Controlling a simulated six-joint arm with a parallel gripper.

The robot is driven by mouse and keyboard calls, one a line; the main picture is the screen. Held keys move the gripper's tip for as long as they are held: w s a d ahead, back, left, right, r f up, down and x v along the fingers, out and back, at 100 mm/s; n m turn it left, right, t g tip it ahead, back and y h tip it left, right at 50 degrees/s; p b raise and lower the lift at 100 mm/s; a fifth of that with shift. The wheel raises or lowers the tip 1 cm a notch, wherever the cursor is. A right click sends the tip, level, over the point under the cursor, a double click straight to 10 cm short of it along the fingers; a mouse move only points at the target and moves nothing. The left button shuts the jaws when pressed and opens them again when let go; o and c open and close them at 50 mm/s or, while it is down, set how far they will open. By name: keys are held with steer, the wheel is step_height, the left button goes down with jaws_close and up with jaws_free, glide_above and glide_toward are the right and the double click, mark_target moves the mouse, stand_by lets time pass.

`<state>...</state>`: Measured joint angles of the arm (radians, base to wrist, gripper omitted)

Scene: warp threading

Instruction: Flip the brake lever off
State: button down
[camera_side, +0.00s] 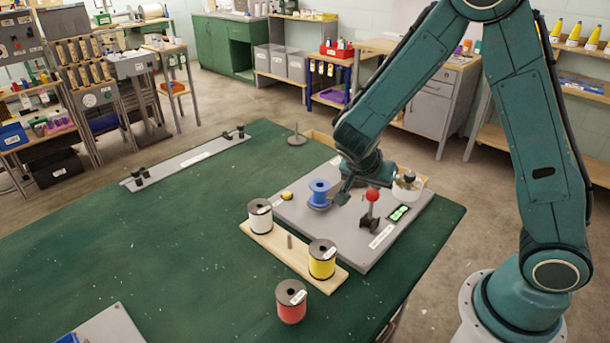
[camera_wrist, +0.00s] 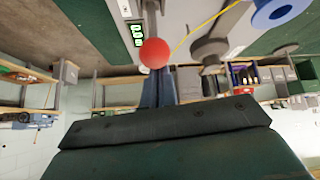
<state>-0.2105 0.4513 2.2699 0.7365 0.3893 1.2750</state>
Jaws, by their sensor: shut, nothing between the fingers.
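The brake lever has a red ball knob (camera_side: 372,195) on a short stem over a dark base (camera_side: 369,223), on the grey panel (camera_side: 345,248). The lever stands about upright in the side view. My gripper (camera_side: 342,198) is shut and empty, low over the panel, just left of the knob in that view. In the wrist view the red knob (camera_wrist: 154,53) sits right at the tips of my closed fingers (camera_wrist: 158,75); I cannot tell whether they touch. A lit green display (camera_side: 398,213) lies right of the lever; it also shows in the wrist view (camera_wrist: 138,31).
A blue spool (camera_side: 319,192) stands on the panel just left of my gripper, with a yellow thread (camera_wrist: 205,25) in the wrist view. A wooden board (camera_side: 270,243) holds a white spool (camera_side: 260,218) and a yellow spool (camera_side: 322,260). A red spool (camera_side: 291,302) stands in front.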

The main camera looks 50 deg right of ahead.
mark_target(369, 192)
steer(key=shift+a+f+h, duration=0.15)
steer(key=shift+a+h, duration=0.7)
steer(key=shift+a, duration=0.15)
steer(key=shift+a+f+h, duration=0.15)
steer(key=shift+a+h, duration=0.7)
steer(key=shift+a, duration=0.1)
steer(key=shift+a+f, duration=0.25)
steer(key=shift+a, duration=0.35)
steer(key=shift+a, duration=0.1)
steer(key=shift+w+d+r, duration=0.2)
steer(key=shift+d+r, duration=0.5)
steer(key=shift+d, duration=0.1)
steer(key=shift+w+d+r, duration=0.2)
steer(key=shift+d+r, duration=0.45)
steer(key=shift+d, duration=0.15)
steer(key=v, duration=1)
steer(key=shift+a+f, duration=0.15)
steer(key=shift+f, duration=0.15)
